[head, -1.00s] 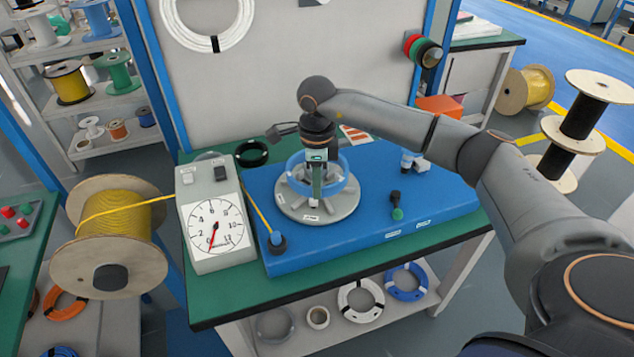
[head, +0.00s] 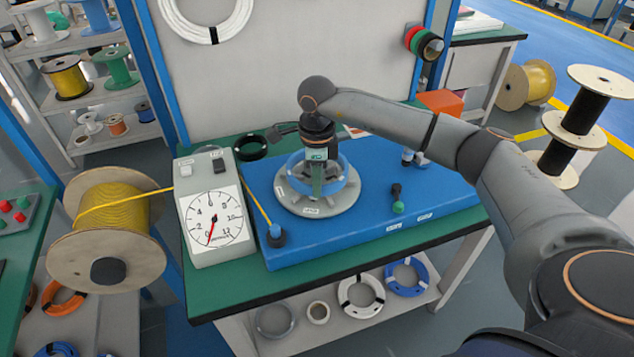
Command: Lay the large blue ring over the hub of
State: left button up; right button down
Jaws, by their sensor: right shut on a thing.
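The large blue ring (head: 295,176) is translucent and sits around my right gripper (head: 317,188) in the middle of the head view. My right gripper points down and is shut on the ring. Ring and gripper are over the round grey disc (head: 345,201) with raised spokes, on the blue base plate (head: 375,235). The ring looks roughly level and centred over the disc. The hub is mostly hidden behind gripper and ring, and I cannot tell whether the ring touches the disc. My left gripper is not in view.
A grey dial box (head: 213,222) stands left of the plate, with a yellow cable running to a spool (head: 120,212). A black-and-green knob (head: 397,203) and a small fitting (head: 415,158) stand to the right on the plate. Coils lie on the shelf below (head: 361,296).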

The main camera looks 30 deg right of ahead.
jog(key=shift+f, duration=0.1)
jog(key=c, duration=0.8)
grip_release()
jog(key=shift+c, duration=0.2)
notch_tip(320, 180, up, 8)
jog(key=p, duration=0.5)
jog(key=shift+p, duration=0.4)
